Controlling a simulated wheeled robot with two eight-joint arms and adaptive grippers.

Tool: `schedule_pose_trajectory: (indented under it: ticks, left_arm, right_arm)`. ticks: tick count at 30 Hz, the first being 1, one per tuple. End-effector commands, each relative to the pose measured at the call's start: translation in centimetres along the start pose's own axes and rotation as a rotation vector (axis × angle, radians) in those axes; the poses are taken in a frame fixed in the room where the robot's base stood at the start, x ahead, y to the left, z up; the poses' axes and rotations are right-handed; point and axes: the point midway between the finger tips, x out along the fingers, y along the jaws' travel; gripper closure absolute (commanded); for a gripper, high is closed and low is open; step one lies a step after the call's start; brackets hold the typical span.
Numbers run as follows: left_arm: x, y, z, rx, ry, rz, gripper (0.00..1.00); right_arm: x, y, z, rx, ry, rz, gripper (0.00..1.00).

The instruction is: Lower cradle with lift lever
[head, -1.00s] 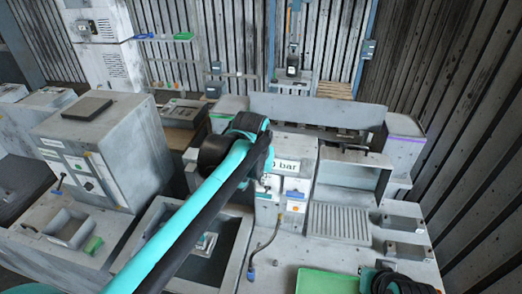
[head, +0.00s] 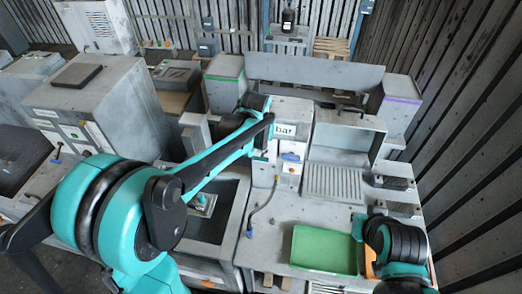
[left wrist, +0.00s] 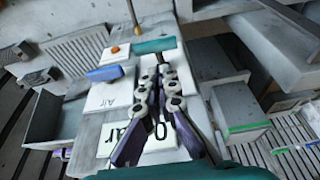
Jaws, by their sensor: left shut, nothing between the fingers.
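My left gripper (left wrist: 165,68) is shut and empty in the left wrist view, its fingertips close to a teal bar (left wrist: 155,45) on a grey box; I cannot tell whether they touch it. Beside it, a blue lever (left wrist: 105,73) sits on a white plate marked "Air". The blue lever (head: 291,157) also shows in the head view, below the "bar" label (head: 285,130). Which handle is the lift lever is not marked. In the head view my left arm hides the gripper. I cannot identify the cradle with certainty. My right arm shows at lower right; its gripper is not discernible.
A green tray (head: 322,249) lies on the bench in front of my right arm. A thin hose (head: 262,208) stands left of it. A ribbed grey plate (head: 333,181) and an open grey box (head: 348,138) are behind. A recessed bin (head: 234,212) is below my left arm.

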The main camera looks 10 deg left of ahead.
Motion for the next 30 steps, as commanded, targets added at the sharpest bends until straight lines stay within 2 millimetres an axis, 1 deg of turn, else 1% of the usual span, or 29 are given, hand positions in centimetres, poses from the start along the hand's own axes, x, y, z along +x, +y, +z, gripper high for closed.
schedule_pose_trajectory:
  ticks: [3, 6, 19, 30]
  left_arm:
    - [0.8, 0.0, 0.8, 0.0, 0.0, 0.0, 1.0]
    - [1.2, 0.0, 1.2, 0.0, 0.0, 0.0, 1.0]
    - [1.3, 0.0, 1.4, 0.0, 0.003, 0.0, 1.0]
    - [1.6, 0.0, 2.1, 0.0, 0.067, -0.001, 1.0]
  right_arm:
    - [-0.1, 0.0, -0.1, 0.0, 0.0, 0.0, 1.0]
    - [-0.1, 0.0, -0.1, 0.0, 0.0, 0.0, 1.0]
    - [0.0, 0.0, 0.0, 0.0, 0.0, 0.0, 1.0]
    - [0.7, 0.0, 0.5, 0.0, 0.0, 0.0, 1.0]
